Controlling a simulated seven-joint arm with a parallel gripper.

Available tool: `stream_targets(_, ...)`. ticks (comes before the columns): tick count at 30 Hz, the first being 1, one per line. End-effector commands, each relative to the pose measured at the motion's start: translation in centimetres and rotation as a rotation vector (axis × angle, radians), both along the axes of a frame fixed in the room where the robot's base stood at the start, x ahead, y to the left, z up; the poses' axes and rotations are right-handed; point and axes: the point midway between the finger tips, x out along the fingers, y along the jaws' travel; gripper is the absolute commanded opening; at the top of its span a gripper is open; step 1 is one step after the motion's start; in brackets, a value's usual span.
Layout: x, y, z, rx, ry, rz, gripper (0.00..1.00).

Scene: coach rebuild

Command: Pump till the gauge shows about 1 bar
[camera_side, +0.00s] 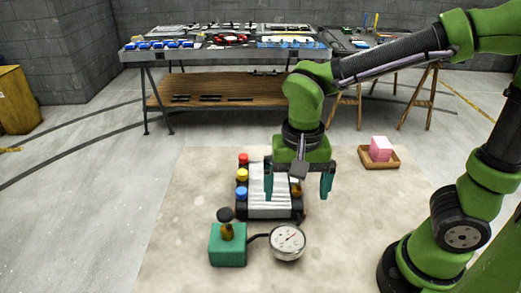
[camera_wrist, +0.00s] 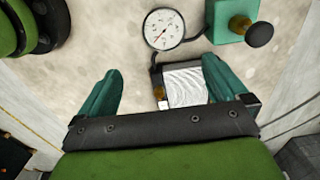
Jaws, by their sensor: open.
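The pump is a teal box (camera_side: 227,246) with a brass stem and a black round knob (camera_side: 225,214) on top, standing at the front of the mat. The knob also shows in the wrist view (camera_wrist: 259,33). A dark hose joins the pump to a round white gauge (camera_side: 288,240) on its right. The gauge face also shows in the wrist view (camera_wrist: 163,28); its needle is visible, but the numbers are too small to read. My gripper (camera_side: 298,188) is open and empty, pointing down behind the gauge, apart from the pump and its knob.
A black unit with a ribbed pale top (camera_side: 268,188) and red, yellow and blue knobs lies behind the pump, beneath and left of my gripper. A pink block (camera_side: 381,147) sits in a wooden tray (camera_side: 377,164) at the right. A workbench stands behind. The mat's left side is clear.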

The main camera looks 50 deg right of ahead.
Motion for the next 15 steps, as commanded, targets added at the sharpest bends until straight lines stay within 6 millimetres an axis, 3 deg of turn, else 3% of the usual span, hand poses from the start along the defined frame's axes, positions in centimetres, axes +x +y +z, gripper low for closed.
stream_targets(7,0.0,0.0,4.1,0.001,-0.002,-0.001,1.0)
stream_targets(11,0.1,0.0,4.9,0.0,-0.004,0.02,1.0)
stream_targets(15,0.3,0.3,4.4,0.024,-0.037,0.169,1.0)
